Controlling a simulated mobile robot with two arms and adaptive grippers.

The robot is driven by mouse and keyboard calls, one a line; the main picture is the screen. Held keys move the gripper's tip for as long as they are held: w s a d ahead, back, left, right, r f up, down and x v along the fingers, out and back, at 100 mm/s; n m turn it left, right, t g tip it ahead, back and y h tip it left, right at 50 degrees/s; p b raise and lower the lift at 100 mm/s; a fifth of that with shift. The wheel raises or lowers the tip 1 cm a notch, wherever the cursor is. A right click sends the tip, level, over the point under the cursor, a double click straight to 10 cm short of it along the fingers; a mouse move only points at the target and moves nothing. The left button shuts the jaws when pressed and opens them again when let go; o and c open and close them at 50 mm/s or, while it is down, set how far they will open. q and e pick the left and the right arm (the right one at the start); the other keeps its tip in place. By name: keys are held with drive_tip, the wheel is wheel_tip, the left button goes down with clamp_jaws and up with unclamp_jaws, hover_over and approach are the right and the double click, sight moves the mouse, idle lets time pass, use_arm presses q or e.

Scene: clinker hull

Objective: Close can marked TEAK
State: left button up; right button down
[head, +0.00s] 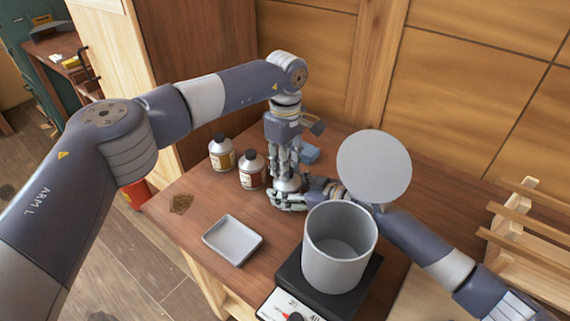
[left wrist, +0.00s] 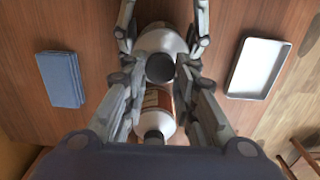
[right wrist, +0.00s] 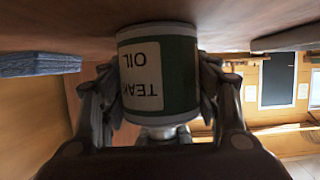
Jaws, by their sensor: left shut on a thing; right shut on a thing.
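The can marked TEAK OIL shows in the right wrist view (right wrist: 158,78), with a green body and a white label appearing upside down. My right gripper (head: 288,199) is shut around its body from the side. In the head view its silver shoulder (head: 287,185) shows between my two grippers. My left gripper (head: 287,172) points down from above, fingers shut at the can's top. In the left wrist view a dark cap (left wrist: 160,68) sits over the silver can top between the fingers. Whether the cap is fully seated on the neck is hidden.
Two capped bottles (head: 221,153) (head: 252,170) stand left of the can. A blue folded cloth (head: 309,153) lies behind it. A grey tray (head: 232,240) is at front left. A grey pot (head: 340,250) stands on a dark scale (head: 292,279). A wooden rack (head: 530,235) is at right.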

use_arm(q)
drive_tip(key=m, duration=0.5)
drive_tip(key=shift+w+d, duration=0.1)
drive_tip(key=shift+w, duration=0.05)
drive_tip(key=m, duration=0.7)
drive_tip(key=shift+d+m, duration=0.2)
drive_tip(key=shift+m, duration=0.1)
drive_tip(key=m, duration=0.3)
drive_tip(key=shift+d, duration=0.1)
drive_tip(key=o, duration=0.7)
drive_tip(key=shift+c, duration=0.2)
drive_tip(key=shift+r, duration=2.25)
